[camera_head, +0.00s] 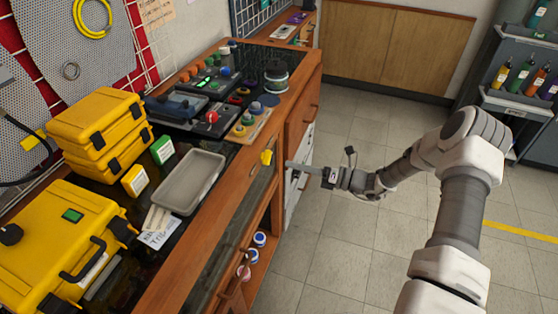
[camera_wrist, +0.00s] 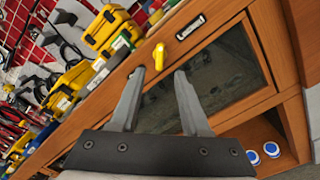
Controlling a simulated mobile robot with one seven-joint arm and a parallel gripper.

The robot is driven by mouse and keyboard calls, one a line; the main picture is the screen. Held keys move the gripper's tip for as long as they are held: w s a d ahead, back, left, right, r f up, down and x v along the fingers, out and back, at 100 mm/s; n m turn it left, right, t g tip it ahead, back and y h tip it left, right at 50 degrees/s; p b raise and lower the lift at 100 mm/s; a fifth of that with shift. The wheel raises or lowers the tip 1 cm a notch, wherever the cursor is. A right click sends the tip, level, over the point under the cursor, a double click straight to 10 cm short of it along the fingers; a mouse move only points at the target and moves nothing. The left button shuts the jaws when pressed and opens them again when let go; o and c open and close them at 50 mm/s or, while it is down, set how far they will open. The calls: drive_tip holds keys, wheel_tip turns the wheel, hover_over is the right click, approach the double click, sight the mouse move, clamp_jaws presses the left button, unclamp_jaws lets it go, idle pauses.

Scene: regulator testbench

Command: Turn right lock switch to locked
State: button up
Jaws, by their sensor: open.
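A yellow lock switch (camera_wrist: 159,56) sits on the wooden front face of the bench, above a dark glass panel. In the head view the yellow switch (camera_head: 267,157) shows below the bench top's front edge. In the wrist view it stands near upright, slightly tilted, and I cannot tell whether it is locked. My gripper (camera_wrist: 159,72) is open and empty, its two fingertips pointing toward the switch, one on each side of it in the picture. The head view shows my gripper (camera_head: 290,163) just right of the switch. Contact is not visible.
A black-framed label (camera_wrist: 190,27) is beside the switch. Yellow cases (camera_head: 100,130), a grey tray (camera_head: 188,182) and a panel of coloured buttons (camera_head: 248,118) are on the bench top. Jars (camera_head: 259,239) stand on a lower shelf.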

drive_tip(key=v, duration=1)
drive_tip(key=s+a+r+n+g+h+p, duration=0.1)
drive_tip(key=s+a+r+n+g+h, duration=0.25)
drive_tip(key=s+r+n, duration=0.4)
drive_tip(key=s+a+r+n+g+h+p, duration=0.2)
drive_tip(key=s+r+n+g+h, duration=0.25)
drive_tip(key=r+n, duration=0.5)
drive_tip(key=s+d+r+n+t+h+p, duration=0.1)
drive_tip(key=s+d+r+n+t+h, duration=0.1)
drive_tip(key=s+r+n, duration=0.5)
drive_tip(key=s+d+r+n+t+h+p, duration=0.2)
drive_tip(key=s+d+r+n+t+h, duration=0.1)
drive_tip(key=s+r+n+t+h, duration=0.2)
drive_tip(key=shift+s+r+n+h, duration=1.05)
drive_tip(key=shift+s+r, duration=0.6)
drive_tip(key=shift+r, duration=0.3)
